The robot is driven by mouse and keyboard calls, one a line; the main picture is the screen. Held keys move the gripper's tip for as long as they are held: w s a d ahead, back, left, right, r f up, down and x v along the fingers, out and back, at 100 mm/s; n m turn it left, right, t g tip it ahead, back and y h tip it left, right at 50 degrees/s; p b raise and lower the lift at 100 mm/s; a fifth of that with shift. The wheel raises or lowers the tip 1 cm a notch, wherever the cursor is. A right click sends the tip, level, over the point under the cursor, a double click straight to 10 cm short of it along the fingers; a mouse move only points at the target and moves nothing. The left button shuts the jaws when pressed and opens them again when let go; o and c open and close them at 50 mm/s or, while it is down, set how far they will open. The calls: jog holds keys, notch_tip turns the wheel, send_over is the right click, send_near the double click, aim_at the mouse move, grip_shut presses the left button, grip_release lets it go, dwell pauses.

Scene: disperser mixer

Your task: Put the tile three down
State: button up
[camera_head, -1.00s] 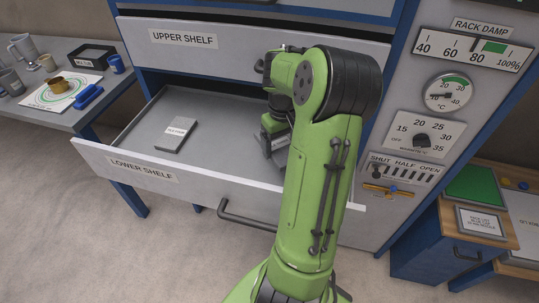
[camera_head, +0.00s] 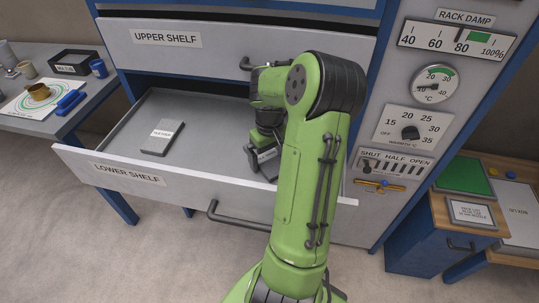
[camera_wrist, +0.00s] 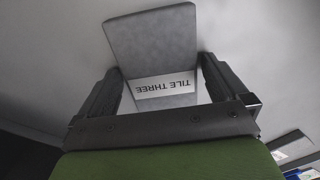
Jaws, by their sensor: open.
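Tile three (camera_wrist: 165,45) is a flat grey slab with a white "TILE THREE" label, upside down in the wrist view. It lies between the two fingers of my gripper (camera_wrist: 160,82), which is open with a finger on each side of it. The slab appears to lie on the grey floor of the open lower shelf drawer (camera_head: 215,155). In the head view my gripper (camera_head: 264,150) is low in the right part of this drawer, partly hidden by my arm. I cannot tell whether the fingers touch the tile.
Another grey tile (camera_head: 163,138) with a white label lies in the left part of the drawer. The drawer front (camera_head: 110,172) stands pulled out, and the upper shelf (camera_head: 215,45) is above. A side table (camera_head: 30,122) with cups is left. A control panel (camera_head: 410,130) is right.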

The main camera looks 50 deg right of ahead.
aim_at(270, 159)
notch_tip(270, 159, up, 12)
jog(key=r+p, duration=0.1)
jog(key=p, duration=0.2)
jog(key=w+a+r+n+h, duration=0.1)
jog(key=w+a+r, duration=0.15)
jog(key=a, duration=0.35)
jog(key=s+a+r+n+t+h, duration=0.1)
jog(key=s+a+r, duration=0.15)
jog(key=a, duration=0.55)
jog(key=s+a+r+n+t+h, duration=0.1)
jog(key=a+r+t, duration=0.15)
jog(key=a, duration=0.55)
jog(key=s+a+f+n+t+y, duration=0.1)
jog(key=s+a+t+y, duration=0.1)
jog(key=s+a, duration=0.5)
jog(key=shift+a+y, duration=0.45)
jog(key=shift+y, duration=0.05)
jog(key=shift+c, duration=0.5)
